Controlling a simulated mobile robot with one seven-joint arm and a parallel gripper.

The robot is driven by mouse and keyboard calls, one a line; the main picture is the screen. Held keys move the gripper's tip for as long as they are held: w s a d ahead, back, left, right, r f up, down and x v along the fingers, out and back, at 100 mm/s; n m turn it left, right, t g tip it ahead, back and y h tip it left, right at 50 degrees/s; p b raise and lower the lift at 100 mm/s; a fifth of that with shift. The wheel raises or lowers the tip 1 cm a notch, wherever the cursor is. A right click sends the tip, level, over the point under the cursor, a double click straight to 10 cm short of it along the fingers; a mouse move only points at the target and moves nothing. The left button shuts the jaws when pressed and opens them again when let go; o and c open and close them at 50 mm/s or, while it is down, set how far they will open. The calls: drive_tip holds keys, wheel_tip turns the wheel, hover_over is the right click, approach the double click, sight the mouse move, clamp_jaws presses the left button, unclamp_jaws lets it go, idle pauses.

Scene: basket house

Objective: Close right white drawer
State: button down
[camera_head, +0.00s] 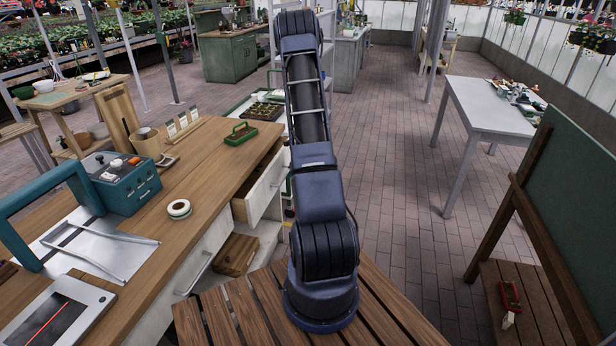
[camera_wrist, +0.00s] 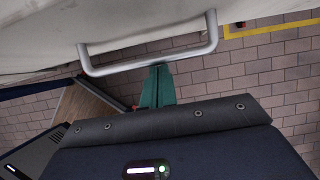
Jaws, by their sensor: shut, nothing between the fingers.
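The right white drawer (camera_head: 262,190) stands pulled out from the wooden workbench in the head view. Its inside shows as an open gap under the bench top. In the wrist view a white front (camera_wrist: 60,35) with a silver bar handle (camera_wrist: 200,50) fills the top. My gripper (camera_wrist: 160,72) shows there as teal fingers held together with nothing between them. The fingertips are right by the middle of the handle bar; I cannot tell whether they touch it. In the head view my gripper is not visible.
Another white front with a handle (camera_head: 195,272) is to the left on the bench (camera_head: 215,165). A wooden crate (camera_head: 237,255) sits below. Brick floor (camera_head: 400,150) is clear to the right, up to a grey table (camera_head: 490,105).

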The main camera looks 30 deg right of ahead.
sight(273, 169)
drive_tip(key=w+a, duration=0.6)
drive_tip(key=shift+w+a, duration=0.1)
idle(0.3)
drive_tip(key=shift+r, duration=0.1)
